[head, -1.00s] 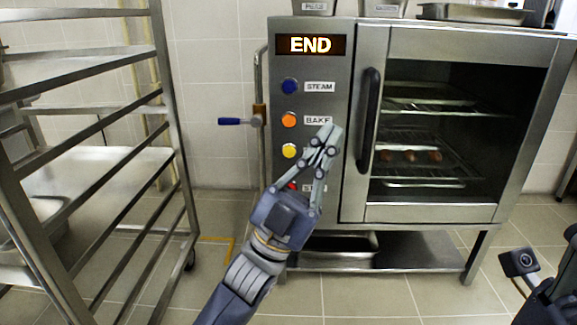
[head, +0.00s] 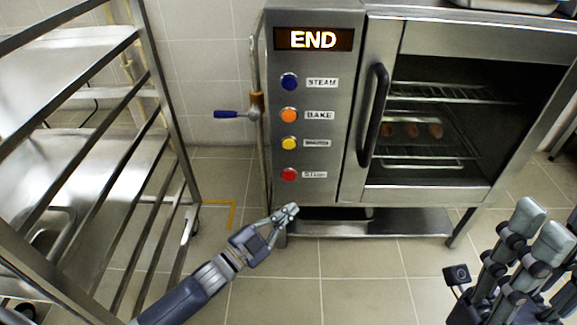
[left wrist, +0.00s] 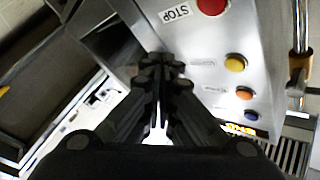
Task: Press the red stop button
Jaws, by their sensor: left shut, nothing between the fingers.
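The red stop button (head: 289,174) is the lowest in the column on the oven's front panel, beside a stop label. It also shows at the top edge of the left wrist view (left wrist: 211,5), partly cut off. My left gripper (head: 286,212) is shut and empty, just below the red button in the head view and apart from it in the picture. Its fingers (left wrist: 162,75) point toward the panel below the label in the left wrist view. My right gripper (head: 542,226) is at the lower right, its two fingers apart, with nothing seen between them.
Above the red button are yellow (head: 289,143), orange (head: 289,115) and blue (head: 289,82) buttons. The display (head: 314,39) reads END. A blue-handled lever (head: 230,114) sticks out left of the oven. The door handle (head: 375,115) is right of the buttons. A metal rack (head: 160,100) stands left.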

